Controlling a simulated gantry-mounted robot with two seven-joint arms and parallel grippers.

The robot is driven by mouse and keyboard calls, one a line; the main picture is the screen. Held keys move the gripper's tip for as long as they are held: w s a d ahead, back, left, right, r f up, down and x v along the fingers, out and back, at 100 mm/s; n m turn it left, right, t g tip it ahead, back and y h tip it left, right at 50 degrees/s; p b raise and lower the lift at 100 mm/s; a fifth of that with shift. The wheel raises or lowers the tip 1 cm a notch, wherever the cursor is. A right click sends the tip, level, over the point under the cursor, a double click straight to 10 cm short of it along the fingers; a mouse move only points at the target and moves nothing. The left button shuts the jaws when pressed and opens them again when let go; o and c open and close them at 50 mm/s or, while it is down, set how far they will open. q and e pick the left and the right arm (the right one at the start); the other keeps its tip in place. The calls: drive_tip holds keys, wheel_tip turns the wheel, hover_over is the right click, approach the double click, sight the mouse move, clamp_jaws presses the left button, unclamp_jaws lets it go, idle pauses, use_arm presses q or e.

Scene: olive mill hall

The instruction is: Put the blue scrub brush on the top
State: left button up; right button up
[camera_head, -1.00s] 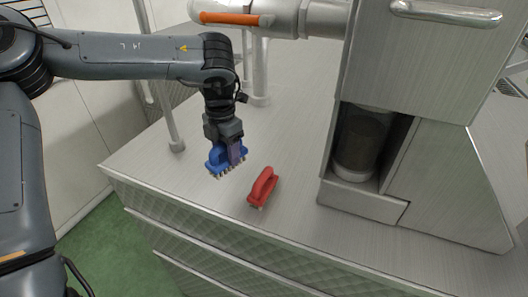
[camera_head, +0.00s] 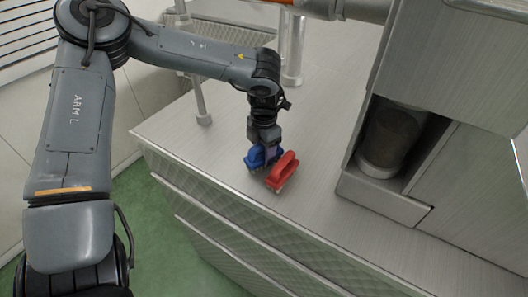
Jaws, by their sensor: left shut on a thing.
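My left gripper (camera_head: 268,146) is shut on the blue scrub brush (camera_head: 256,158), bristles down. The gripper and blue brush are just behind and left of a red scrub brush (camera_head: 283,171). The red brush stands on the metal top (camera_head: 225,150) near its front edge and hides part of the blue one. I cannot tell whether the two brushes touch or whether the blue bristles rest on the top. My right gripper is not in view.
A steel machine housing (camera_head: 440,75) with an open niche and a dark cylinder (camera_head: 392,138) stands at the right. Metal posts (camera_head: 293,50) rise behind the gripper. The top's front edge drops to quilted panels (camera_head: 235,225) above a green floor (camera_head: 185,255).

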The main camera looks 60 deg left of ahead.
use_arm(q)
drive_tip(key=shift+f, duration=0.75)
drive_tip(key=o, duration=0.7)
drive_tip(key=shift+f, duration=0.15)
drive_tip(key=shift+c, duration=0.2)
drive_tip(key=shift+o, duration=0.8)
wheel_tip(320, 180, up, 12)
drive_tip(key=shift+r+b, duration=0.15)
drive_tip(key=shift+b, duration=0.7)
